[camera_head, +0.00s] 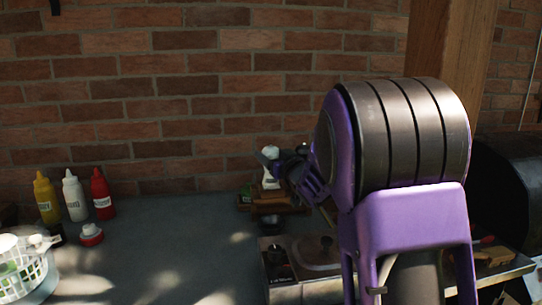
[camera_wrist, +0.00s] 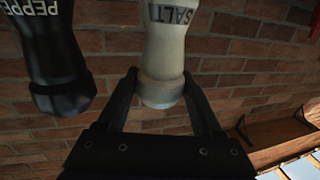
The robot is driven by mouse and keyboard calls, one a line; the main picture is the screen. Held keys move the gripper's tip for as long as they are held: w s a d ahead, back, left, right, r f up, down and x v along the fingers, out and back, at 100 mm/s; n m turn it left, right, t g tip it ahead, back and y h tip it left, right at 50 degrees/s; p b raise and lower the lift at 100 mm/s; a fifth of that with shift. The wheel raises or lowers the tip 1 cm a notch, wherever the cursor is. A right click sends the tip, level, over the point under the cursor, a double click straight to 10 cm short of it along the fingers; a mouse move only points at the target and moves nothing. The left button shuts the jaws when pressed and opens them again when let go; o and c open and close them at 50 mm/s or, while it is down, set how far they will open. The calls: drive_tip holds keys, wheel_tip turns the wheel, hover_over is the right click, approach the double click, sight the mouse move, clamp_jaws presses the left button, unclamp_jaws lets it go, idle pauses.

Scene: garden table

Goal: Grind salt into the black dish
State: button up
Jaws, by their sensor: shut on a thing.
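The white salt grinder (camera_wrist: 165,50), lettered SALT, stands between the two fingers of my gripper (camera_wrist: 160,82) in the wrist view, and the fingers are shut on its narrow part. The black pepper grinder (camera_wrist: 58,60) is beside it on the left, apart from my fingers.
Yellow (camera_head: 46,198), white (camera_head: 74,196) and red (camera_head: 102,194) squeeze bottles stand at the back left. A white basket (camera_head: 22,270) is at the front left. A cooker (camera_head: 300,258) sits beside my arm. The grey tabletop (camera_head: 165,240) between is clear. A brick wall closes the back.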

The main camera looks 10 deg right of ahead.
idle(0.4)
drive_tip(key=o, duration=1.4)
drive_tip(key=shift+s, duration=0.1)
